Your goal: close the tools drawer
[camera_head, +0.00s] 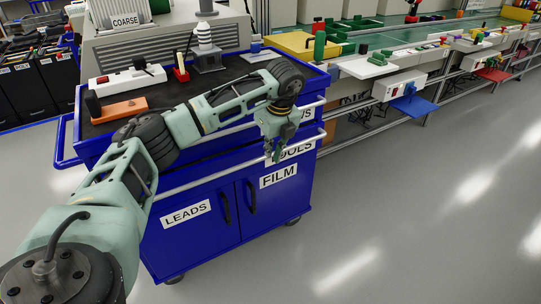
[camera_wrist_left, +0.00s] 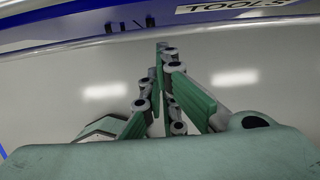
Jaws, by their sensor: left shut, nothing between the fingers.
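The tools drawer (camera_head: 303,146) is a blue front with a white TOOLS label and a long pale bar handle, in the blue cart below another drawer. In the head view my left arm crosses it and hides part of it; how far it stands out is hard to tell. My left gripper (camera_head: 275,157) is shut and empty, pointing down in front of the drawer near its handle. In the left wrist view the shut fingers (camera_wrist_left: 161,48) point toward the handle bar (camera_wrist_left: 225,29), with the TOOLS label (camera_wrist_left: 238,5) above. Contact cannot be told. My right gripper is out of view.
Below are cart doors labelled LEADS (camera_head: 186,213) and FILM (camera_head: 278,176), with black handles. The cart top holds a power strip (camera_head: 127,77), an orange block (camera_head: 119,110) and an insulator-like part (camera_head: 206,50). Grey floor (camera_head: 420,200) is clear to the right; a conveyor line runs behind.

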